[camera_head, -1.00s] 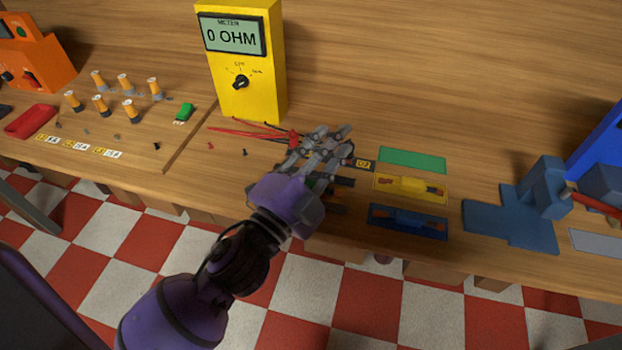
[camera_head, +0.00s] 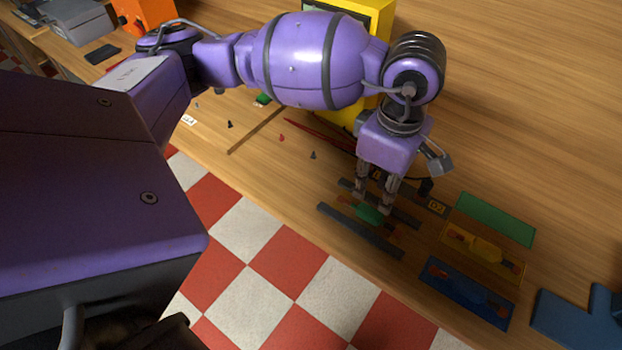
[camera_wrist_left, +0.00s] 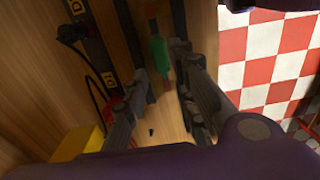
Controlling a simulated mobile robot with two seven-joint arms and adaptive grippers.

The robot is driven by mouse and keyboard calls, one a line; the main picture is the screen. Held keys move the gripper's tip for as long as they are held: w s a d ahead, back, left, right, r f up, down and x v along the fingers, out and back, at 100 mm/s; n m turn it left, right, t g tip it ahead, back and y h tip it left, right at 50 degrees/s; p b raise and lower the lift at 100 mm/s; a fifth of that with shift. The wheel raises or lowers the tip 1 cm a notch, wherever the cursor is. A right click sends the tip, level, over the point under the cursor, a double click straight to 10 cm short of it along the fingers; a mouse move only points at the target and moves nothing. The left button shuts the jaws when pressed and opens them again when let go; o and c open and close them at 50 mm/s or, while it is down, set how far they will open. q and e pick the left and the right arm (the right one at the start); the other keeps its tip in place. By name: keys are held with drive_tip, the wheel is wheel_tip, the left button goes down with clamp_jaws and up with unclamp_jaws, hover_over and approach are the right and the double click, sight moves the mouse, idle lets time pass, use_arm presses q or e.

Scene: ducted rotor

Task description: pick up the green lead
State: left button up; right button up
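The green lead (camera_head: 369,214) lies between two dark strips on the wooden bench, with small orange-red ends. My left gripper (camera_head: 374,203) points down over it, fingers apart. In the left wrist view the green lead (camera_wrist_left: 159,55) shows between and just beyond the two open fingers (camera_wrist_left: 164,75). I cannot tell whether a finger touches it. A flat green pad (camera_head: 496,219) to the right is bare. My right gripper is not in view.
A yellow lead lies on a yellow pad (camera_head: 513,273), a blue one on a blue pad (camera_head: 440,285). Dark strips (camera_head: 345,233) flank the green lead. The yellow meter (camera_head: 379,20) stands behind my arm, with red probe wires (camera_head: 315,134) near it. A blue fixture (camera_head: 575,322) is at right.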

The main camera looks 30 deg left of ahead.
sight(371, 211)
use_arm(q)
wheel_tip(371, 211, down, 8)
drive_tip(key=shift+a+r+p, duration=0.1)
drive_tip(key=shift+r+p, duration=0.15)
drive_tip(key=shift+p, duration=0.15)
clamp_jaws()
